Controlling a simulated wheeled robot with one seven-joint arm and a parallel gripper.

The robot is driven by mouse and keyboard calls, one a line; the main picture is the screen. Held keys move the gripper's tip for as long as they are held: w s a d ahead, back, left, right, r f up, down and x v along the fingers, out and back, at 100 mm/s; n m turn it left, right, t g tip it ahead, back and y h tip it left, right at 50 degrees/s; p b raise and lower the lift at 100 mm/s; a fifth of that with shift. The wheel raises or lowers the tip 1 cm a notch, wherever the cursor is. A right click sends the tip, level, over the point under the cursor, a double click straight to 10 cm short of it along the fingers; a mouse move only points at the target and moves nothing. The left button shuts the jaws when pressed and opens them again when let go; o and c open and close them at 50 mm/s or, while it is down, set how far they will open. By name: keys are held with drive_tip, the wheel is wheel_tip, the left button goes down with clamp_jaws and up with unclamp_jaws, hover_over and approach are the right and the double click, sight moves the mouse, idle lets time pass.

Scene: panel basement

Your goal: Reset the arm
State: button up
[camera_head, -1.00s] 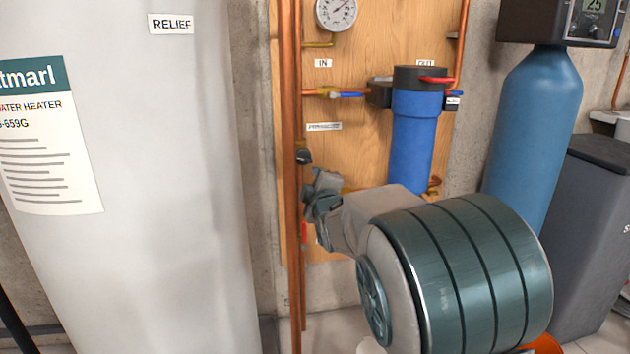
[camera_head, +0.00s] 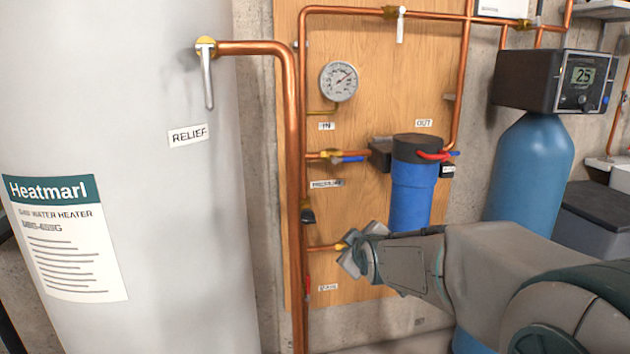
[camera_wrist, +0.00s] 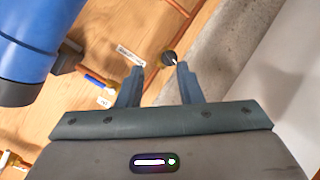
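My gripper (camera_head: 358,252) is in front of the wooden panel, below the blue filter housing (camera_head: 412,195) and to the right of the vertical copper pipes. In the wrist view my gripper (camera_wrist: 158,82) has its two fingers apart with nothing held between them. A small dark round fitting with a brass part (camera_wrist: 168,58) shows beyond the gap between the fingertips. In the head view a dark fitting (camera_head: 307,215) sits on the copper pipe, up and left of my gripper. My arm (camera_head: 450,265) reaches in from the lower right.
The water heater (camera_head: 150,240) stands at the left, with a relief valve lever (camera_head: 207,80) near its top. Copper pipes (camera_head: 292,130) run up beside it. A pressure gauge (camera_head: 339,81) is on the panel (camera_head: 370,35). A blue softener tank (camera_head: 530,170) stands at the right.

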drive_tip(key=s+d+r+m+g+p, duration=0.2)
drive_tip(key=s+r+p, duration=0.3)
drive_tip(key=s+p, duration=0.3)
drive_tip(key=s+d+r+m+g+h+p, duration=0.1)
drive_tip(key=s+r+m+g+p, duration=0.3)
drive_tip(key=s, duration=0.8)
drive_tip(key=s+d+r+m+g+p, duration=0.3)
drive_tip(key=s+r+m+g+p, duration=0.1)
drive_tip(key=s+r+p, duration=0.4)
drive_tip(key=shift+s+r+h+p, duration=0.25)
drive_tip(key=shift+s+p, duration=0.7)
drive_tip(key=shift+p, duration=1.45)
drive_tip(key=shift+f, duration=0.1)
